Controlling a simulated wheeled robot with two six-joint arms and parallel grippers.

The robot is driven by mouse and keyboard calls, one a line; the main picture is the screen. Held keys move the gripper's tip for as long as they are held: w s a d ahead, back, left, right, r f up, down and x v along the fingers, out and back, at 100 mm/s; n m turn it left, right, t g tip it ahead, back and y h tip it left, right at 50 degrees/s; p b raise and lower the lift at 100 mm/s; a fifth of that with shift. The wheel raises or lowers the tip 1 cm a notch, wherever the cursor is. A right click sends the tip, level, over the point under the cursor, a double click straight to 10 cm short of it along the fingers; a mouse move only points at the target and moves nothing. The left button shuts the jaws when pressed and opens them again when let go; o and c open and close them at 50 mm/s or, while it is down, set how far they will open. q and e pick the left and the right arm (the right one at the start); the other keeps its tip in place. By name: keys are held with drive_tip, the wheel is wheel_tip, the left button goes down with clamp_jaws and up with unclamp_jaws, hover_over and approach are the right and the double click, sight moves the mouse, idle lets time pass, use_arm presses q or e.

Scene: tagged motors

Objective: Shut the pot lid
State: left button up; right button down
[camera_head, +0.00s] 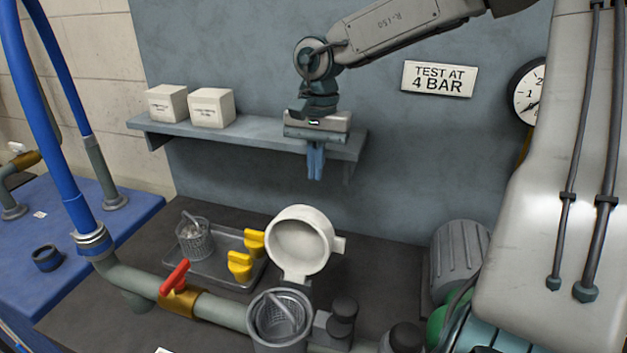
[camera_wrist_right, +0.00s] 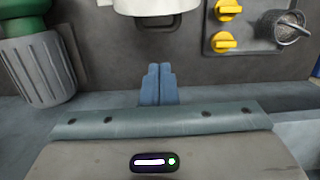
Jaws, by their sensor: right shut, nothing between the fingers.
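The pot (camera_head: 277,341) stands at the bottom middle of the head view, with a mesh basket (camera_head: 283,317) inside it. Its round cream lid (camera_head: 325,220) stands upright and open on the pot's far side, its hollow inner face toward the camera. My right gripper (camera_head: 316,176) hangs fingers down above and behind the lid, in front of the shelf, apart from the lid. Its blue fingers are shut and empty. In the right wrist view the shut fingers (camera_wrist_right: 158,70) point at the lid's edge (camera_wrist_right: 155,7), which is cut off at the top. My left gripper is not in view.
A tray (camera_head: 212,277) holds a second mesh basket (camera_head: 195,239) and yellow fittings (camera_head: 240,266). A pipe with a red valve handle (camera_head: 175,277) runs to the pot. A shelf (camera_head: 262,137) with two white boxes (camera_head: 212,108) is on the wall. A grey ribbed motor (camera_head: 459,255) stands right.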

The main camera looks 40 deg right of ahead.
sight(308, 240)
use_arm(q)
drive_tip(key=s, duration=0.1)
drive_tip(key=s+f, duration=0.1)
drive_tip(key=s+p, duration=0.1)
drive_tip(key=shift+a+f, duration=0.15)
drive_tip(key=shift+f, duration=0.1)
use_arm(e)
wheel_tip(308, 240, down, 9)
drive_tip(key=a, duration=0.1)
drive_tip(key=shift+s+a, duration=0.2)
drive_tip(key=shift+s, duration=0.2)
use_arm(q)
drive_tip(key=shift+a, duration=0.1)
use_arm(e)
drive_tip(key=shift+d, duration=0.2)
